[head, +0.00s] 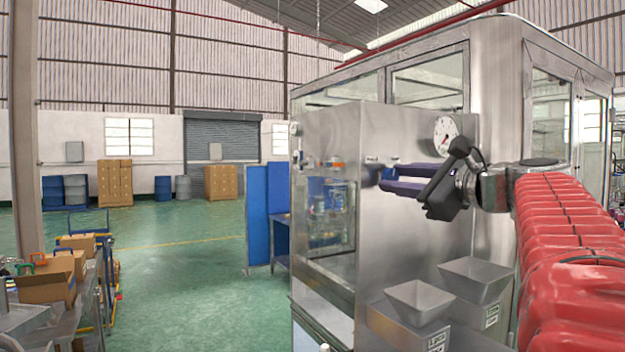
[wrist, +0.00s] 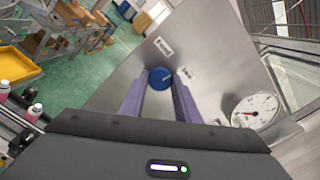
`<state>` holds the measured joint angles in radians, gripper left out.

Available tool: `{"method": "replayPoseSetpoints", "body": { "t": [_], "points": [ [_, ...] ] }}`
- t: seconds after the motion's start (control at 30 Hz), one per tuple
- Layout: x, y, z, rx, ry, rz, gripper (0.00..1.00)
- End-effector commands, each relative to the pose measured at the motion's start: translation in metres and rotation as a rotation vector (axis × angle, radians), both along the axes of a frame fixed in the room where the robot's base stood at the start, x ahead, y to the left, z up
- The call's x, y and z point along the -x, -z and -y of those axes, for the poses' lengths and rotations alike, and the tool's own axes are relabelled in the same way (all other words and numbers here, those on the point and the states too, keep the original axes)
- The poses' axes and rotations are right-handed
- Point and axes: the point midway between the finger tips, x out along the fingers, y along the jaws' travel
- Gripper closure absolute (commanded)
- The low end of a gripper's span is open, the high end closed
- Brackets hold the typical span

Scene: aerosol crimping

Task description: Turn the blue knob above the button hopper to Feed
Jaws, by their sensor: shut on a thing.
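The blue knob (wrist: 160,77) sits on the steel panel of the machine in the wrist view. My gripper (wrist: 160,86) has its two purple fingers on either side of the knob and is shut on it. Two small white labels sit by the knob: one (wrist: 164,47) above and one (wrist: 187,73) to its right. Their words are too small to read surely, and I cannot make out the knob's pointer. In the head view my gripper (head: 381,178) reaches the panel from the right, and its fingers largely hide the knob.
A round dial gauge (head: 443,137) is on the panel near my arm; it also shows in the wrist view (wrist: 255,110). Two steel hoppers, the front one (head: 419,303) and the rear one (head: 478,279), stand below. Green floor is open at left.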

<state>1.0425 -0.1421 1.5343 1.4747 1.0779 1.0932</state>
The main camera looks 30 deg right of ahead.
Motion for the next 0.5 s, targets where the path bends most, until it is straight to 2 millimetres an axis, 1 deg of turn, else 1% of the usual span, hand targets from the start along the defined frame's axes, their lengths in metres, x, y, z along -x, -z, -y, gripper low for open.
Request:
{"method": "replayPoseSetpoints", "body": {
  "t": [0.5],
  "points": [
    [-0.0003, 0.0015, -0.0015, 0.491, -0.004, 0.011, 0.93]
  ]
}}
